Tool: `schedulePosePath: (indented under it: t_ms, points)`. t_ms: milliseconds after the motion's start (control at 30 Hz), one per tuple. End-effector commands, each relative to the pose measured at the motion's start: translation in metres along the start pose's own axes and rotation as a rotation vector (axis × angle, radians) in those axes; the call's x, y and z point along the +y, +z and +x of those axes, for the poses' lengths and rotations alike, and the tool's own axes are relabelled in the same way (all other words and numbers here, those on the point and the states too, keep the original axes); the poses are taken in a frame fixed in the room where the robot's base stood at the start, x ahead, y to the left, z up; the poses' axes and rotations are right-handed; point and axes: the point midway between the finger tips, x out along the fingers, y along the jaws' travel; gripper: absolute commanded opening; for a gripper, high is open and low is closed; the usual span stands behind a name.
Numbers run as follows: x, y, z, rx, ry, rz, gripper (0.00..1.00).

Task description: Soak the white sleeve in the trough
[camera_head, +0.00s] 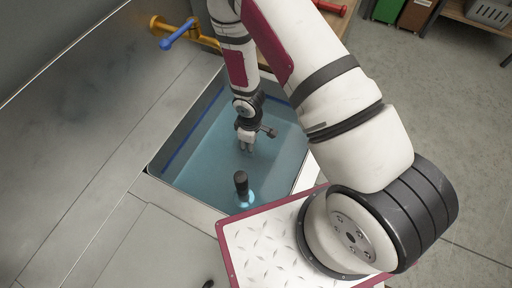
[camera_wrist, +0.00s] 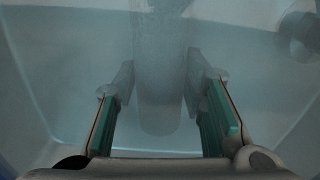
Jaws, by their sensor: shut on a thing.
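The trough (camera_head: 166,147) is a sunken basin with blue water in it. My gripper (camera_head: 246,148) points down into the trough, and its fingertips are at or under the water. In the wrist view my gripper (camera_wrist: 160,92) has its two green-sided fingers on either side of a pale upright cylinder, which looks like the white sleeve (camera_wrist: 161,60). The fingers are shut on it. The view is hazy and blue, so the sleeve's ends are unclear. In the head view the sleeve is hidden or too small to make out.
A black-topped object (camera_head: 241,184) stands in the trough near its front edge, close to my gripper. A brass pipe with a blue handle (camera_head: 178,34) is at the back left. A red handle (camera_head: 330,7) is at the back. Green (camera_head: 388,9) and brown (camera_head: 416,13) bins stand farther off.

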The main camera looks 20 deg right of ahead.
Motion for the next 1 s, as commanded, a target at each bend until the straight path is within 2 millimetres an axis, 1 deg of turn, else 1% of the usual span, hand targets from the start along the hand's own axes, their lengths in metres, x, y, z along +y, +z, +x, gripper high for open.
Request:
schedulePosePath:
  t_ms: [267,367,1000]
  points:
    - [0.0,0.0,0.0,0.0,0.0,-0.001,0.09]
    - [0.0,0.0,-0.005,0.001,0.0,0.0,0.09]
    - [0.0,0.0,-0.063,0.002,0.0,0.001,0.09]
